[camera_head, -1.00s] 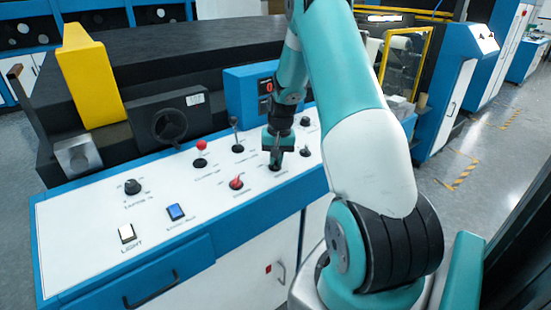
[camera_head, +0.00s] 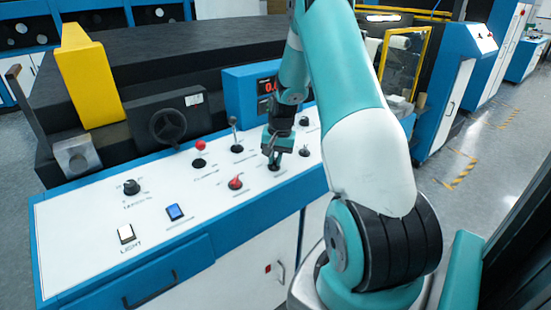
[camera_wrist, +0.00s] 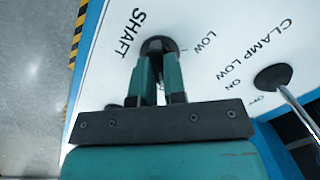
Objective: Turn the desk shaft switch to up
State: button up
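The shaft switch is a black round knob (camera_wrist: 158,46) on the white panel, beside the printed word SHAFT in the wrist view. My gripper (camera_wrist: 159,62) is over it, with its two teal fingers close together on the knob's grip. The fingers hide most of the grip, so its exact pointing direction is hard to tell. In the head view my gripper (camera_head: 273,160) reaches down to the panel at the same knob (camera_head: 275,168).
The clamp switch (camera_wrist: 273,78) with a silver lever stands to the right in the wrist view. A red knob (camera_head: 235,183), a red-topped lever (camera_head: 199,154) and a black-topped lever (camera_head: 236,140) are nearby on the panel (camera_head: 90,220). A blue display box (camera_head: 245,93) stands behind.

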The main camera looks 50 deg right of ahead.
jog(key=o, duration=0.4)
jog(key=shift+s+a+f, duration=0.15)
jog(key=shift+f, duration=0.1)
jog(key=shift+r, duration=0.2)
notch_tip(320, 180, up, 17)
jog(key=s+d+b, duration=0.1)
jog(key=b, duration=0.1)
jog(key=shift+s+d, duration=0.2)
jog(key=shift+s, duration=0.15)
